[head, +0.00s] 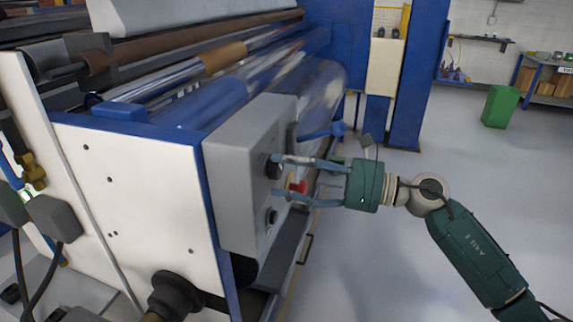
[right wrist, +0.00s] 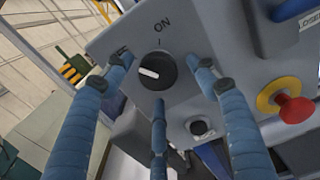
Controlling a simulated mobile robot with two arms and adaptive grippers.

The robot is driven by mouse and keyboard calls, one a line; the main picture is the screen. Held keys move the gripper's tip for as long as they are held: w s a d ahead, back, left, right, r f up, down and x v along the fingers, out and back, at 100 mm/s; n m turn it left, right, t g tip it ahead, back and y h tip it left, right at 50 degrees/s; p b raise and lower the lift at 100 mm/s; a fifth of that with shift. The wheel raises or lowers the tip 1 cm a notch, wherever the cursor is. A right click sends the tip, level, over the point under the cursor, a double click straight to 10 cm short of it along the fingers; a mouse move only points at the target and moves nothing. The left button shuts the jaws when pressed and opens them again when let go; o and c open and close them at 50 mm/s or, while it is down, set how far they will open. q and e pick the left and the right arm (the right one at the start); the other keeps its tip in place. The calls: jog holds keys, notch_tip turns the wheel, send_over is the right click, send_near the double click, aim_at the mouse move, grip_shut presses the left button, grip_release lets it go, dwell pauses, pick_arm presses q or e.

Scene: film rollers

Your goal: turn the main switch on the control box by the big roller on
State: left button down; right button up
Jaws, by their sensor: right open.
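The grey control box (head: 240,175) is fixed to the machine's side by the big roller (head: 325,85). In the right wrist view its face carries a black round main switch (right wrist: 156,71) with a white mark and the word ON above. The white mark points to the left, not up at ON. My right gripper (head: 278,178) is open at the box face. Its blue fingers stand around the switch, two at the sides and one below; contact cannot be told. In the head view the switch is partly hidden by a finger. My left gripper is not in view.
A red emergency button (right wrist: 295,108) on a yellow ring sits right of the switch, and a smaller black button (right wrist: 199,127) sits below. A blue lever (head: 322,132) stands out behind the box. Floor to the right is clear; a green bin (head: 499,106) stands farther back.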

jog(key=shift+w+a, duration=0.1)
jog(key=shift+a, duration=0.2)
jog(key=c, duration=1.1)
